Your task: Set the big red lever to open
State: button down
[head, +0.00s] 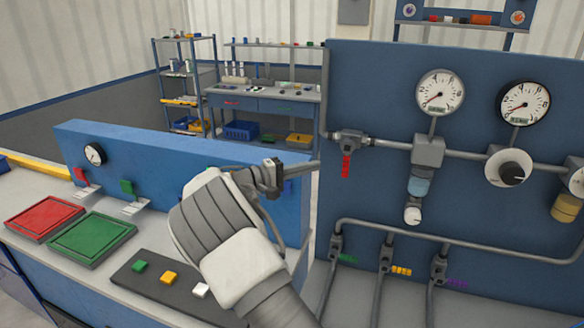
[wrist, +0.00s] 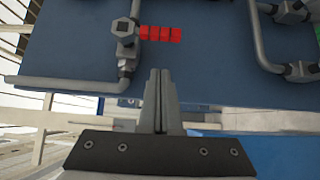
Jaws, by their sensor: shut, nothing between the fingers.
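The big red lever (head: 346,165) hangs straight down from a grey pipe valve (head: 350,141) on the left part of the blue panel. In the wrist view the red lever (wrist: 160,34) looks like a row of red segments beside the grey valve body (wrist: 124,30). My gripper (head: 312,167) is to the left of the lever, pointing towards the panel. The wrist view shows my gripper's fingers (wrist: 160,75) shut together and empty. They appear just short of the lever, with a visible gap. I cannot tell the exact depth between them.
The blue panel (head: 450,195) carries pipes, two round gauges (head: 440,92) and lower valves with small green, yellow and purple handles (head: 401,270). A bench with a red pad (head: 44,217) and a green pad (head: 93,239) is at left. Shelves (head: 184,80) stand behind.

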aim_at(347, 159)
jog(key=d, duration=0.2)
jog(key=s+d+p, duration=0.1)
jog(key=d, duration=0.2)
